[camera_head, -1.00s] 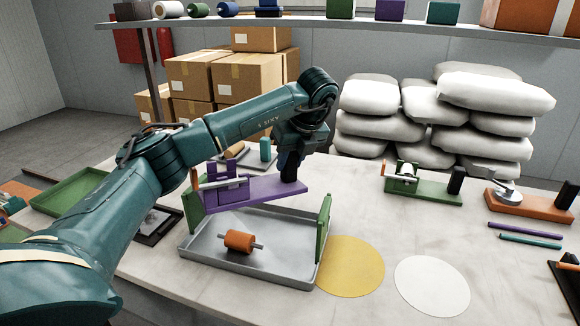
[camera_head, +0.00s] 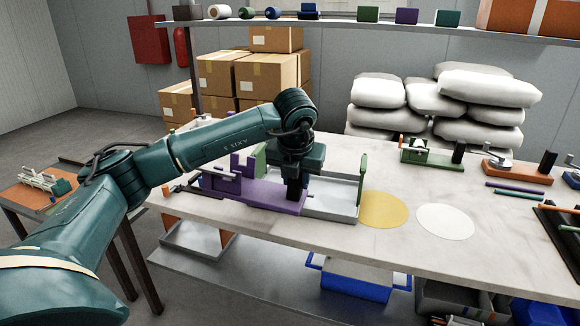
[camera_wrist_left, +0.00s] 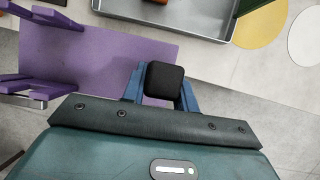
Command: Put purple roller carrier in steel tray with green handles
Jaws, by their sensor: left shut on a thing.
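The purple roller carrier (camera_head: 262,194) has a flat base with upright brackets at its left end and a black block handle. My left gripper (camera_head: 294,186) is shut on that handle. In the left wrist view the black handle (camera_wrist_left: 165,80) sits between the blue fingers, with the purple base (camera_wrist_left: 110,55) reaching left. The steel tray (camera_head: 335,205) has green handles, the right one (camera_head: 361,180) in clear view. The carrier covers the tray's left part in the head view. In the left wrist view it appears beside the tray (camera_wrist_left: 185,25), not inside it. My right gripper is out of view.
A yellow disc (camera_head: 384,210) and a white disc (camera_head: 445,221) lie right of the tray. A green carrier (camera_head: 430,153) and an orange one (camera_head: 515,170) stand farther right. A blue crate (camera_head: 350,280) is below the table.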

